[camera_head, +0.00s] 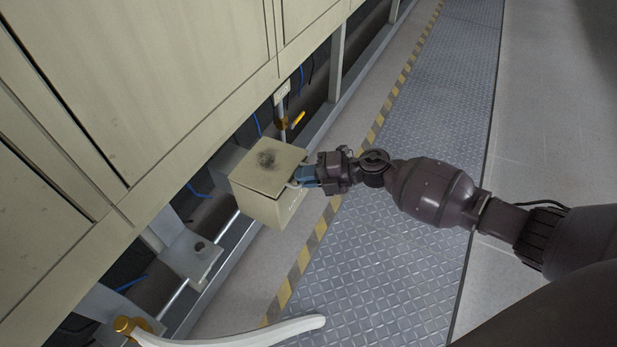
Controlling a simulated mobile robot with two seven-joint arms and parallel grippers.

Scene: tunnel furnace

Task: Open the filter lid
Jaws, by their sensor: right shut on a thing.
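The filter is a beige box (258,206) beside the machine, at the middle of the head view. Its flat lid (270,168) has a dark smudge on top and lies over the box; I cannot tell whether it is slightly raised. My right gripper (303,176) reaches in from the right and is at the lid's right edge, with its blue fingertips shut on a small pale handle there. The fingers hide most of that handle. My left gripper is not in view.
The large beige machine cabinet (130,90) fills the left. A brass valve with a yellow handle (298,119) stands just behind the box. A white curved part (250,333) is at the bottom. The metal tread-plate walkway (400,250) on the right is clear.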

